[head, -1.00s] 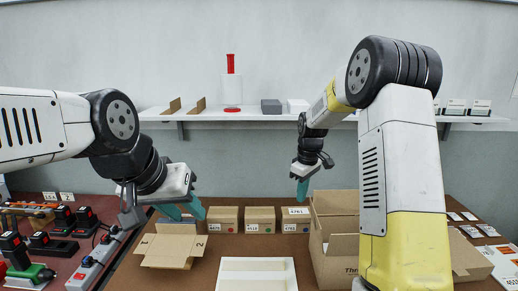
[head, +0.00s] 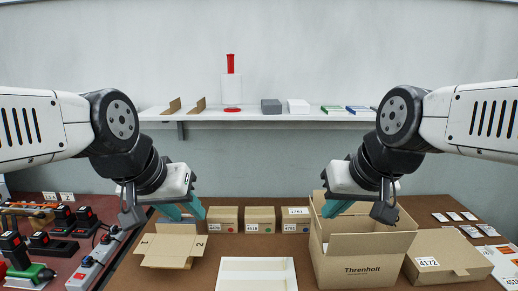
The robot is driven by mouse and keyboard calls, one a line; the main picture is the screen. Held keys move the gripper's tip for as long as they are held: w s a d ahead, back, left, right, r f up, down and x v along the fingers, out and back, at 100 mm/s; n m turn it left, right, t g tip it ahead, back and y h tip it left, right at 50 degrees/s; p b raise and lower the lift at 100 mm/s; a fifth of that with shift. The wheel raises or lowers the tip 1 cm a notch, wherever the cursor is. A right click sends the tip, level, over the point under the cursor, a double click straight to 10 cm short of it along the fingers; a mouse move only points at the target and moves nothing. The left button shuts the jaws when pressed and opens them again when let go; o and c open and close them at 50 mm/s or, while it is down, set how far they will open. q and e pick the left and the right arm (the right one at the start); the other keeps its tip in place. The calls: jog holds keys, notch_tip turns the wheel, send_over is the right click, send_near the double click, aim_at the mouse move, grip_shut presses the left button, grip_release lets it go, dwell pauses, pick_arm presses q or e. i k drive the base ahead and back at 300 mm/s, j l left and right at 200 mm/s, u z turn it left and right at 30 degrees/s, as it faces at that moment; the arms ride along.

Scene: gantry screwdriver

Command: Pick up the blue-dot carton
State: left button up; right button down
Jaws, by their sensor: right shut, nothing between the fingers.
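The blue-dot carton (head: 291,222) is a small brown box, the rightmost of three in a row at the back of the brown table. It has a white label reading 4761 and a small blue dot low on its front. My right gripper (head: 332,212) is shut and empty, over the large open box, to the right of the blue-dot carton and apart from it. My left gripper (head: 185,212) has its teal fingers apart and looks empty. It is above the open-flapped box at the left, well away from the blue-dot carton.
Red-dot (head: 223,221) and green-dot (head: 260,221) cartons stand left of the blue-dot carton. A large open box (head: 362,264) stands close at its right; a flatter box (head: 440,262) lies beyond. A white tray (head: 257,262) lies in front. An open-flapped box (head: 168,249) sits left.

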aim_at(301, 223)
jog(key=i+l+u, duration=0.1)
jog(key=u, duration=0.4)
jog(key=i+l+u, duration=0.2)
jog(key=u, duration=0.25)
jog(key=i+l, duration=0.05)
jog(key=i, duration=0.05)
